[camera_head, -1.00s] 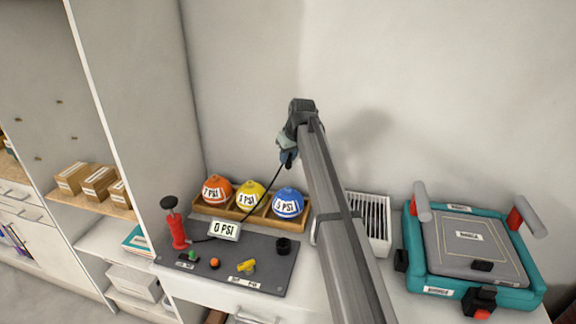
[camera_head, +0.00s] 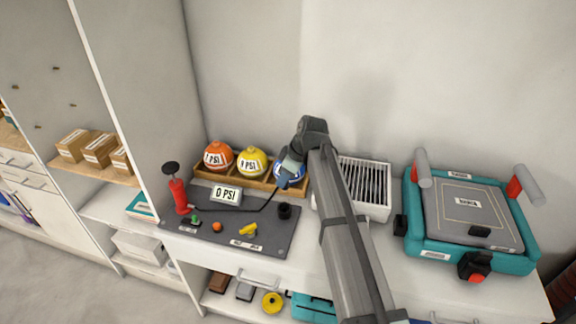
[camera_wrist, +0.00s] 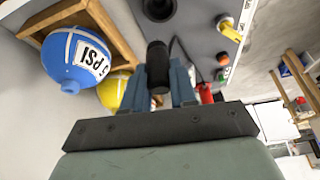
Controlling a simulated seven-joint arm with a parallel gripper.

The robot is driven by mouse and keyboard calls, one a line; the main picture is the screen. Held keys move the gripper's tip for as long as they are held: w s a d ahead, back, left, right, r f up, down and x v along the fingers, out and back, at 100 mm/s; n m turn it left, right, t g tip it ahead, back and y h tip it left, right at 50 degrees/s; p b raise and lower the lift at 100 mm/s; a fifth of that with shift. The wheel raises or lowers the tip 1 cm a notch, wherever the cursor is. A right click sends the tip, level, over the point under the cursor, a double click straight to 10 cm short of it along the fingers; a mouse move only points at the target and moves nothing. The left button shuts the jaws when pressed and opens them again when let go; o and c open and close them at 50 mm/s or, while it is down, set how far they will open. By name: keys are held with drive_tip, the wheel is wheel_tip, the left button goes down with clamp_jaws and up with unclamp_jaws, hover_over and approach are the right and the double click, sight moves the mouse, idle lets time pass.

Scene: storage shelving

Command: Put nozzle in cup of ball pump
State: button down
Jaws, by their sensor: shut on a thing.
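The ball pump (camera_head: 179,195) is red with a black handle and stands at the left of a dark grey mat (camera_head: 255,228). The black cup (camera_head: 285,210) is near the mat's right rear corner; it shows at the top edge of the wrist view (camera_wrist: 159,8). My gripper (camera_head: 284,179) is shut on the black nozzle (camera_wrist: 157,66), a dark cylinder between the blue fingers. The black hose runs from the nozzle side back to the pump. My gripper is above and just behind the cup, and nozzle and cup look apart. The head view does not show the nozzle clearly.
A wooden tray (camera_head: 232,179) holds orange, yellow and blue balls behind the mat; my gripper partly hides the blue ball (camera_wrist: 78,60). A 0 PSI display (camera_head: 227,194) and small coloured parts are on the mat. A white slatted box (camera_head: 365,185) stands to the right.

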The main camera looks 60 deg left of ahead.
sight(284, 190)
drive_tip(key=n, duration=0.1)
drive_tip(key=n+h, duration=0.1)
drive_tip(key=n, duration=0.1)
drive_tip(key=n+g, duration=0.1)
drive_tip(key=shift+s+d, duration=0.35)
drive_tip(key=shift+f, duration=2.85)
drive_tip(key=shift+f, duration=1.9)
idle(0.9)
drive_tip(key=c, duration=1)
unclamp_jaws()
drive_tip(key=shift+c, duration=0.6)
drive_tip(key=shift+o, duration=0.6)
drive_tip(key=shift+r, duration=0.15)
